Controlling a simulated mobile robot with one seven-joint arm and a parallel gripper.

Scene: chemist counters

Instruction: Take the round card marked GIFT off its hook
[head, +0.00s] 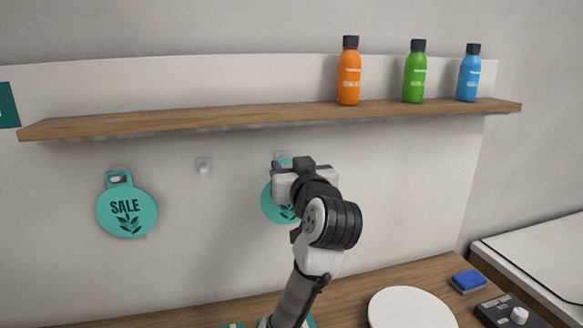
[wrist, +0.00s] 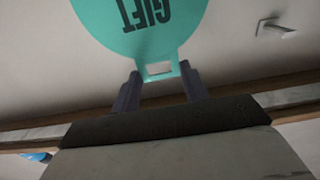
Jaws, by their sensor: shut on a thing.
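The round teal card marked GIFT (wrist: 143,22) appears upside down in the wrist view. Its slotted tab lies between the two fingers of my gripper (wrist: 160,80), which is shut on it. In the head view my gripper (head: 280,170) is at the wall under the shelf and covers much of the GIFT card (head: 272,208). A pale hook (head: 282,155) shows just above it. I cannot tell whether the hook still passes through the slot. Another teal card, marked SALE (head: 127,210), hangs on the wall at the left.
An empty hook (head: 204,165) is between the two cards. A wooden shelf (head: 230,118) runs above, with orange (head: 348,77), green (head: 414,77) and blue (head: 469,78) bottles. Below, the counter holds a white round plate (head: 410,308) and a blue sponge (head: 468,281).

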